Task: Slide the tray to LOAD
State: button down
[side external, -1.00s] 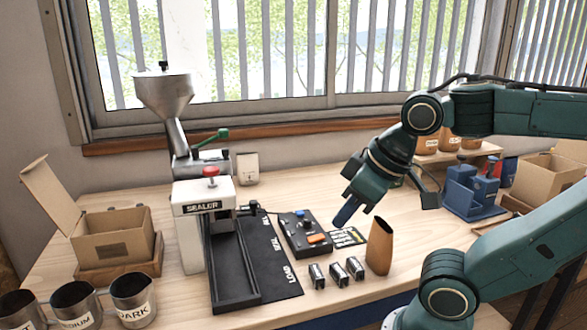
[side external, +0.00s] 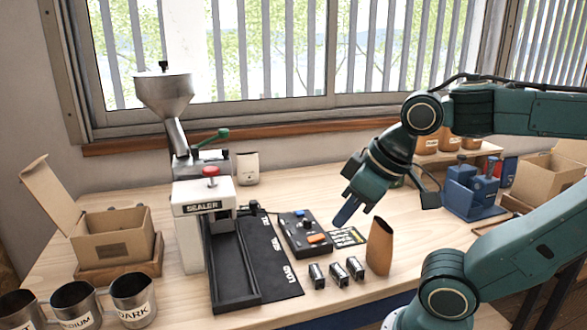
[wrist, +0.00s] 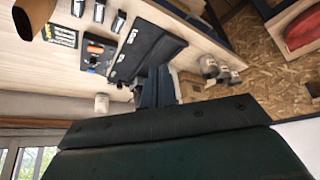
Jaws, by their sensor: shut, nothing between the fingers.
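The black tray (side external: 236,301) is a long, low-rimmed channel running forward from under the white sealer (side external: 204,207). It lies along the left side of a dark mat (side external: 273,284) printed with several labels. LOAD is at the mat's front right. My gripper (side external: 345,215) is shut and empty, pointing down above the table to the right of the tray and apart from it. In the wrist view its fingers (wrist: 157,87) partly cover the dark mat and tray area, where LOAD (wrist: 132,37) is readable.
A control box (side external: 305,234) stands right of the mat, with several small black-and-white blocks (side external: 336,271) in front. A brown pouch (side external: 379,246) stands upright below my gripper's right. Labelled metal cups (side external: 133,298) and an open carton (side external: 112,238) are at left.

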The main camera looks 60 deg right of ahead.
jog(key=c, duration=1.5)
grip_release()
jog(key=shift+w, duration=0.1)
jog(key=o, duration=0.3)
jog(key=shift+w+r, duration=0.15)
jog(key=shift+w, duration=0.05)
jog(key=shift+o, duration=0.3)
jog(key=w+d+r, duration=0.2)
jog(key=w, duration=0.6)
jog(key=shift+w+d+r, duration=0.25)
jog(key=shift+d+r, duration=0.1)
jog(key=shift+r, duration=0.05)
jog(key=w+d+f+g, duration=0.1)
jog(key=w+d+f, duration=0.1)
jog(key=w+d, duration=0.6)
jog(key=w+d+f, duration=0.2)
jog(key=w+d, duration=0.4)
jog(key=w, duration=0.3)
jog(key=w+d+f, duration=0.5)
jog(key=d, duration=0.4)
jog(key=shift+f, duration=0.4)
jog(key=shift+f, duration=0.15)
